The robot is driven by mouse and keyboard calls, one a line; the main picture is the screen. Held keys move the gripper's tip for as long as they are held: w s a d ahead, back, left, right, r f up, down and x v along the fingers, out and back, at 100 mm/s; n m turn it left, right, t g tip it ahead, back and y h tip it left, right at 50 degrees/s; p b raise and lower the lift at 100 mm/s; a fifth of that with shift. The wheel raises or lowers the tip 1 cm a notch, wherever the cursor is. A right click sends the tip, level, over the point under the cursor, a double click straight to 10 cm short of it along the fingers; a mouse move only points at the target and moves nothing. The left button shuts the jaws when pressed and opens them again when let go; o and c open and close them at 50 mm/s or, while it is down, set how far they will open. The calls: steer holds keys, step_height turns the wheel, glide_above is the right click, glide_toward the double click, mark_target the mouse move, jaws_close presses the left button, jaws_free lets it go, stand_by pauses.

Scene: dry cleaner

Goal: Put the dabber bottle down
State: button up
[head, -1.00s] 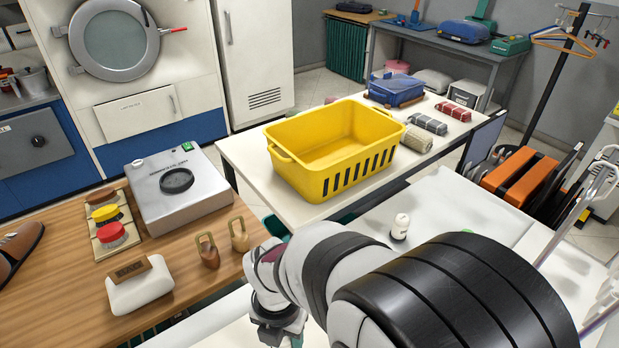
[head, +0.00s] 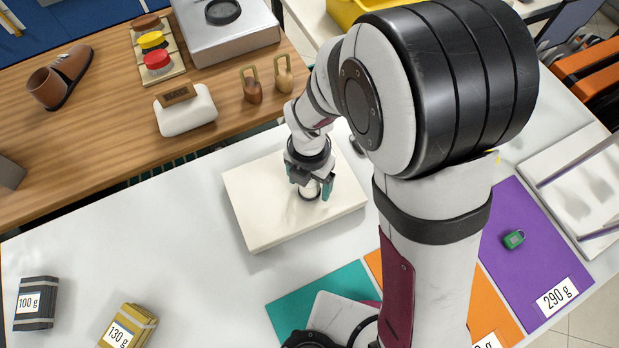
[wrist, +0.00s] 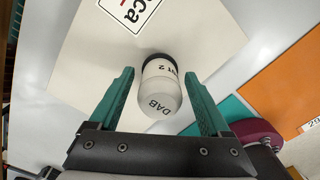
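The dabber bottle (wrist: 158,88) is small and whitish, with a dark band at its far end and lettering that includes "DAB". It appears to stand on the cream board (head: 258,212), dark end down. In the head view my gripper (head: 311,188) is low over the board and mostly hides the bottle. In the wrist view my gripper (wrist: 160,76) is open, its teal fingers on either side of the bottle with a visible gap on both sides. Part of a printed label (wrist: 128,12) shows on the board.
Teal, orange (head: 500,290) and purple (head: 515,210) mats lie to the right and front. A green tag sits on the purple one. Weights marked 100 g (head: 36,303) and 130 g (head: 128,328) lie front left. A wooden counter (head: 100,120) stands behind.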

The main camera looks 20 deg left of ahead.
step_height(320, 180, up, 12)
steer(key=shift+f, duration=0.1)
steer(key=s+d+r+n+y, duration=0.1)
steer(key=s+d+n, duration=0.5)
steer(key=n, duration=1)
steer(key=s+d+r+n, duration=0.3)
steer(key=s+d+n, duration=0.3)
steer(key=d+n, duration=0.4)
steer(key=n, duration=0.6)
steer(key=shift+s+d+n+y, duration=0.15)
steer(key=shift+d+n+y, duration=0.15)
steer(key=shift+d+y, duration=0.1)
steer(key=shift+o, duration=0.3)
steer(key=shift+o, duration=0.2)
